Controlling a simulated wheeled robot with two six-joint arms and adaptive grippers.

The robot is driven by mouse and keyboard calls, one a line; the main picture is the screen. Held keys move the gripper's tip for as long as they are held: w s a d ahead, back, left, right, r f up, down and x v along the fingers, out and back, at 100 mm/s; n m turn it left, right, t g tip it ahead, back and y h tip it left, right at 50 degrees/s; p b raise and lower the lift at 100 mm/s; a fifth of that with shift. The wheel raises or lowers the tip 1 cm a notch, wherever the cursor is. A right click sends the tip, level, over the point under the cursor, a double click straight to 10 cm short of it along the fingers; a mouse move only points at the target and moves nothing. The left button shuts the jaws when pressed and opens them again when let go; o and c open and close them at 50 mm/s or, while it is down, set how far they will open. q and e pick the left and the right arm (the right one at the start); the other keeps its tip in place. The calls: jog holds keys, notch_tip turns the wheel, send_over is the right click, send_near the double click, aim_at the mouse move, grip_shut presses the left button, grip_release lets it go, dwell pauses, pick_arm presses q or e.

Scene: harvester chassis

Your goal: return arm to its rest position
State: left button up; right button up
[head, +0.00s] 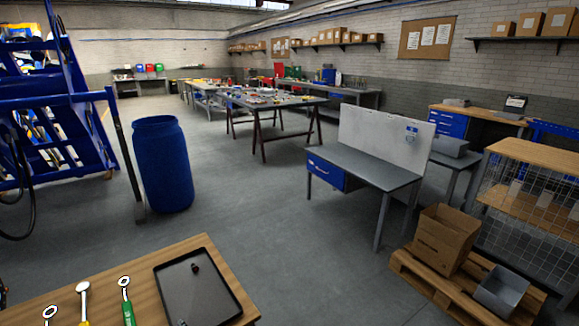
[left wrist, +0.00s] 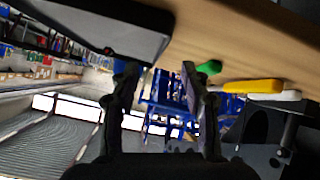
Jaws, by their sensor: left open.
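My left gripper (left wrist: 157,72) shows in the left wrist view with its two dark fingers apart and nothing between them. The wooden table top (left wrist: 230,35) lies across the top of that view, and the fingers point toward its edge. I cannot tell the exact gap. Neither gripper shows in the head view, and my right gripper is in no view.
The wooden table (head: 130,275) holds a black tray (head: 205,300) with a small dark part in it. Left of it lie a green-handled tool (head: 128,313) and a yellow-handled tool (head: 83,305). A blue barrel (head: 162,165) stands beyond; the floor right of it is clear.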

pick_arm(q)
jog(key=shift+s+f+m+g+h, duration=0.15)
jog(key=shift+s+f+m+g, duration=0.15)
jog(key=shift+s+m, duration=0.25)
jog(key=shift+s+f+m+g+h, duration=0.15)
jog(key=shift+s+m+g, duration=0.2)
jog(key=shift+s, duration=0.35)
jog(key=s+d+m+g+h, duration=0.2)
jog(key=s+d+m, duration=0.1)
jog(key=s+m, duration=0.3)
jog(key=s+d+m+g+h, duration=0.2)
jog(key=s+d+m+h, duration=0.15)
jog(key=s, duration=0.55)
notch_tip(320, 180, down, 26)
jog(key=s+a+g+y, duration=0.1)
jog(key=s+a+g, duration=0.1)
jog(key=a, duration=0.1)
jog(key=s+f, duration=1.6)
jog(key=s, duration=0.2)
jog(key=shift+s+a+f+g, duration=0.15)
jog(key=shift+a+f+g, duration=0.05)
jog(key=shift+a+g, duration=0.25)
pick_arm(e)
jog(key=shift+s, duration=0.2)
